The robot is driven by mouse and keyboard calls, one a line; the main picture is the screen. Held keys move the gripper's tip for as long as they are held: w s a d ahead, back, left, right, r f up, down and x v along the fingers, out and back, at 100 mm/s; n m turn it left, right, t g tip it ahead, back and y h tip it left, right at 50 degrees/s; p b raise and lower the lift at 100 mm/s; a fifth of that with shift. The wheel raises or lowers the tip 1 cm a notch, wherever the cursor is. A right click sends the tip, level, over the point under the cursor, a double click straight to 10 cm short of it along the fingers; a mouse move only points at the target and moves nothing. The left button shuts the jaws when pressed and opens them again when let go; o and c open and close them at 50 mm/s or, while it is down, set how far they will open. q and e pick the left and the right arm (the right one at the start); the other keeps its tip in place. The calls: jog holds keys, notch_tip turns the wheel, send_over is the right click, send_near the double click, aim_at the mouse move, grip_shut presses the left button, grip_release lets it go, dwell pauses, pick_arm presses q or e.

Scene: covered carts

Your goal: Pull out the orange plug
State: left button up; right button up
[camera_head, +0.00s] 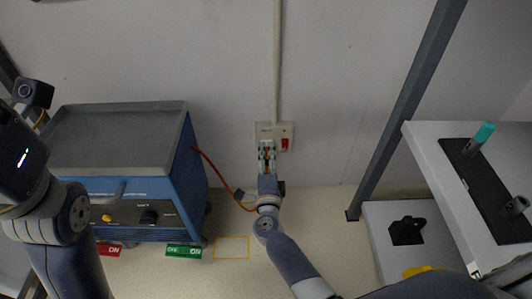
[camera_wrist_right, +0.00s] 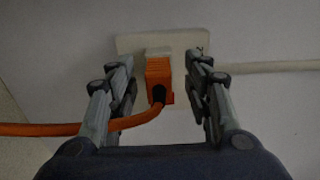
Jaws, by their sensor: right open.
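The orange plug (camera_wrist_right: 158,82) sits at the pale wall socket (camera_wrist_right: 190,41) in the right wrist view, with its orange cord (camera_wrist_right: 60,129) running off to the left. My right gripper (camera_wrist_right: 163,72) is open, with one finger on each side of the plug and a visible gap to each. In the head view my right gripper (camera_head: 267,147) is in front of the socket plate (camera_head: 274,129) and mostly hides the plug. My left arm is at the left edge of the head view; its fingers are not in view.
A blue cart (camera_head: 190,170) with a grey top stands left of the socket, and the cord (camera_head: 215,172) runs from it. A red switch (camera_head: 285,143) is on the socket plate. A grey post (camera_head: 400,110) and white shelves (camera_head: 425,150) stand to the right.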

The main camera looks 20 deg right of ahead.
aim_at(267, 166)
jog(key=shift+c, duration=0.6)
grip_shut()
jog(key=shift+s, duration=0.2)
jog(key=shift+p+v, duration=0.9)
jog(key=shift+v, duration=1.9)
